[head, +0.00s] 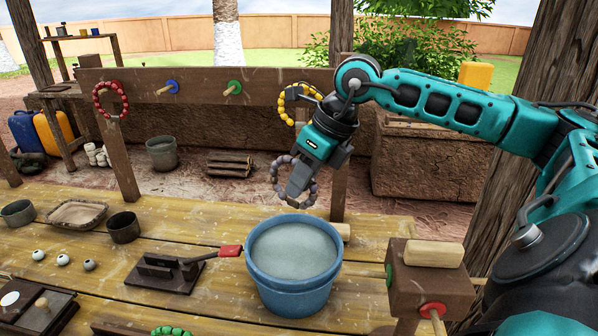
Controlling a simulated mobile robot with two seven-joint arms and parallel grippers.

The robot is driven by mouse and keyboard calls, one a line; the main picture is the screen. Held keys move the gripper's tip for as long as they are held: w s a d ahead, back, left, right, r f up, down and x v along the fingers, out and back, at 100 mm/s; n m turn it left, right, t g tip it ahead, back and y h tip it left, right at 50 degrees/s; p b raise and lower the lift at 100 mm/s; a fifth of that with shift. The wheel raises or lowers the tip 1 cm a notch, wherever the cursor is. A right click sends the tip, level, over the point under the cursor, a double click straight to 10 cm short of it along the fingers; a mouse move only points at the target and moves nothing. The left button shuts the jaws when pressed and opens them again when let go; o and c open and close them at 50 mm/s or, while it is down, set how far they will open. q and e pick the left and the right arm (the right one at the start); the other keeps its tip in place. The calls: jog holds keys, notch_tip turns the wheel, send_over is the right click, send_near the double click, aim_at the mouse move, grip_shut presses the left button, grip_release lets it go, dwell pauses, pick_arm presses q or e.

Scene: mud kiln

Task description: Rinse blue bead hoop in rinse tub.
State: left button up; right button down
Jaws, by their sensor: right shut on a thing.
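My right gripper (297,189) is shut on a bead hoop (274,177), fingers pointing down. The hoop's beads look dull grey-purple rather than clear blue, and the gripper hides part of the ring. It hangs in the air above the back part of the rinse tub (291,290), apart from the water in the picture. The rinse tub is a round blue bucket on the wooden table, filled with greyish water (293,252). My left gripper is not in view.
A red-handled dark tool (168,270) lies left of the tub, its handle near the rim. A wooden block stand (432,280) is to the right. A rail (205,85) behind bears a red hoop (97,100), a yellow hoop (284,105), and blue and green pegs.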

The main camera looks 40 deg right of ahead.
jog(key=shift+s+f, duration=0.15)
jog(key=shift+f, duration=0.7)
notch_tip(320, 180, down, 18)
jog(key=b, duration=1.2)
jog(key=shift+f, duration=0.15)
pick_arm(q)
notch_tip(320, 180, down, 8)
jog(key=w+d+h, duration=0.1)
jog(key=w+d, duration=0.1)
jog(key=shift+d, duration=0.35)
